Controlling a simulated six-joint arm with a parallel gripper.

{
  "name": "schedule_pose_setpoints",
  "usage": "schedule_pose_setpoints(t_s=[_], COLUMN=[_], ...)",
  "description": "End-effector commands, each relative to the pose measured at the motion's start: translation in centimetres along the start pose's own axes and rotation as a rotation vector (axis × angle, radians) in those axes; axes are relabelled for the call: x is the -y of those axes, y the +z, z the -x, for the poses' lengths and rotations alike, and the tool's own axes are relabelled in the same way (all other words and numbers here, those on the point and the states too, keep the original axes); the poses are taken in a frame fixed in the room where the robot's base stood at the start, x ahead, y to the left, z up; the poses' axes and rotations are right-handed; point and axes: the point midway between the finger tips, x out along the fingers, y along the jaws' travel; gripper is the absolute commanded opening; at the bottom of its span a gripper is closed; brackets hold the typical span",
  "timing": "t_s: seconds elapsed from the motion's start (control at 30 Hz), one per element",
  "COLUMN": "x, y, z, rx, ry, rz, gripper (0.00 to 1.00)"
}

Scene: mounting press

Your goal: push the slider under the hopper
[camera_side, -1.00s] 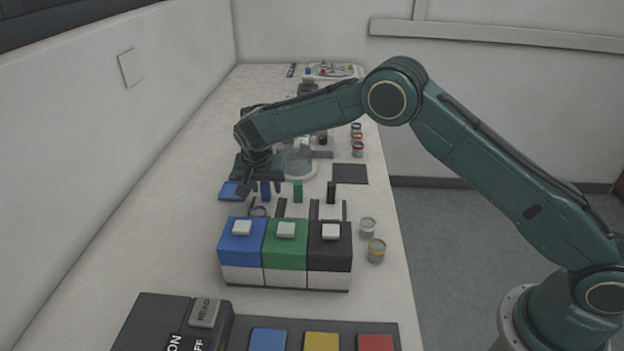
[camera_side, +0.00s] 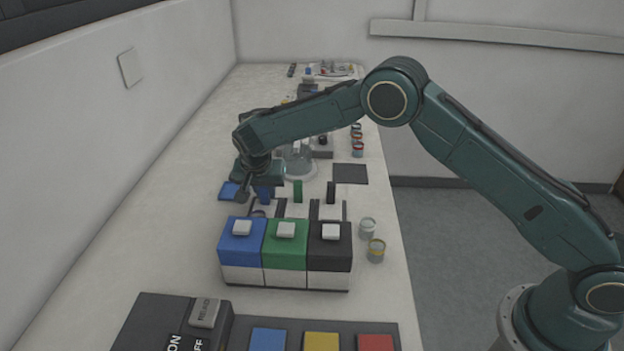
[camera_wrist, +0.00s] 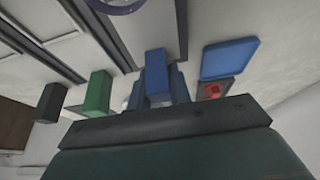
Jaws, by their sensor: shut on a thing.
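My gripper (camera_wrist: 158,90) is shut on the upright blue slider handle (camera_wrist: 157,72), which stands between its two fingers in the wrist view. In the side view the handle (camera_side: 265,193) is partly hidden by my gripper (camera_side: 256,188). The blue hopper (camera_side: 241,244), with a white block on top, stands nearer the side camera than the handle. Dark rails run between them, and a ring (camera_side: 258,212) lies near the hopper, partly hidden by it. The ring's edge also shows at the top of the wrist view (camera_wrist: 117,4).
Green (camera_side: 285,247) and black (camera_side: 330,249) hoppers stand beside the blue one, with green (camera_side: 297,191) and black (camera_side: 331,192) handles behind them. A blue tray (camera_side: 229,190) lies left of my gripper. Small cans (camera_side: 376,250) stand right of the hoppers. A button panel (camera_side: 205,325) is in front.

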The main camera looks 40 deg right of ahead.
Motion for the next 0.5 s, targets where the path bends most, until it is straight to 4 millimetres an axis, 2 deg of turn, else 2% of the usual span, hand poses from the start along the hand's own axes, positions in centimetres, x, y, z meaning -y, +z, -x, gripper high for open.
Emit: schedule_pose_setpoints(t_s=[0.2, 0.5], x=[0.1, 0.0], y=[2.3, 2.4], z=[1.1, 1.2], rx=[-0.001, -0.001], ry=[-0.002, -0.002], rz=[0.001, 0.000], gripper=[0.00, 0.00])
